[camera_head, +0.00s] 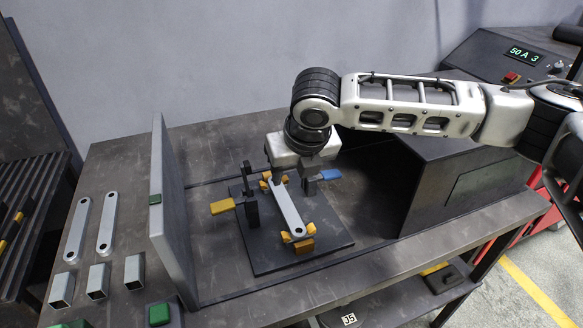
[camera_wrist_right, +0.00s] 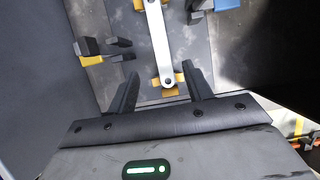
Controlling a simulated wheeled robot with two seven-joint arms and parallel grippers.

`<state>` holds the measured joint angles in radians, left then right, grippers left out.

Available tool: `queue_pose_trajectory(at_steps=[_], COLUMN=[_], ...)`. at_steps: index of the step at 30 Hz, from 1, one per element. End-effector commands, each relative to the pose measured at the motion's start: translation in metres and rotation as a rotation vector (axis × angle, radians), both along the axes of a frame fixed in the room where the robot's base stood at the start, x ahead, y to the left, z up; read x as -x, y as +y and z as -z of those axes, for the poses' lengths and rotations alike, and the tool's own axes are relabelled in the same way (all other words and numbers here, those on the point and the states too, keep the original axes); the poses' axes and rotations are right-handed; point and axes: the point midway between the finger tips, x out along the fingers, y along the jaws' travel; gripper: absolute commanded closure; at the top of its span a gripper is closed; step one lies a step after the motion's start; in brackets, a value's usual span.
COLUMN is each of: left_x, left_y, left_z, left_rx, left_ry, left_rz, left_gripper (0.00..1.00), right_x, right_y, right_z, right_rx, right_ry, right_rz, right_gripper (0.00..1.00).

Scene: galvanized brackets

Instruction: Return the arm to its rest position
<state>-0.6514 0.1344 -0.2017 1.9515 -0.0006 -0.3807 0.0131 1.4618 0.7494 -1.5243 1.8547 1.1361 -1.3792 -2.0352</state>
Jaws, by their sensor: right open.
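My right arm (camera_head: 405,105) reaches in from the right over the bench. Its gripper (camera_head: 310,182) is above the dark fixture plate (camera_head: 275,262), just right of a silver flat bracket (camera_head: 287,208) set between yellow blocks. In the right wrist view the gripper (camera_wrist_right: 162,88) is open, with nothing held. The bracket (camera_wrist_right: 158,45) shows beyond the fingers, its round holed end lying between them in the picture. How high the fingers are above it is hard to tell. My left gripper is not in view.
A clamp with a yellow handle (camera_head: 222,206) and a blue handle (camera_head: 330,174) flank the bracket. An upright grey panel (camera_head: 172,215) stands at left; beyond it lie two loose brackets (camera_head: 77,230) and several square tubes (camera_head: 62,290). A dark box (camera_head: 470,185) stands at right.

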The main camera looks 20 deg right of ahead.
Motion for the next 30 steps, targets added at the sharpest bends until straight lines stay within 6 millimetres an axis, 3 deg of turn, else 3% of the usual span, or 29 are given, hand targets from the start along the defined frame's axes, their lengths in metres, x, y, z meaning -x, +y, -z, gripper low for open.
queue_pose_trajectory(at_steps=[5, 8, 15, 21, 26, 30], left_x=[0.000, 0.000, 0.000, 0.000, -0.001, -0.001], left_y=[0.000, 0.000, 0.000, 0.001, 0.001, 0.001], left_z=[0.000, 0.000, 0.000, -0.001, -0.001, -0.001], left_rx=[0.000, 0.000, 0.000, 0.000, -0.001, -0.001], left_ry=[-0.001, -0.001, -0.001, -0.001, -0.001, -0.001], left_rz=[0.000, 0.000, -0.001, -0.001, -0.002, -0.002], left_gripper=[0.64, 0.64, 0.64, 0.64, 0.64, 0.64], right_x=[0.001, 0.010, 0.066, 0.111, 0.136, 0.157], right_y=[0.003, 0.018, 0.096, 0.134, 0.129, 0.097], right_z=[0.002, 0.014, 0.058, 0.074, 0.085, 0.104], right_rx=[-0.006, -0.043, -0.345, -0.671, -0.894, -1.028], right_ry=[0.001, 0.013, 0.087, 0.202, 0.304, 0.359], right_rz=[0.001, 0.020, 0.260, 0.673, 1.130, 1.609], right_gripper=[0.50, 0.50, 0.50, 0.50, 0.50, 0.50])
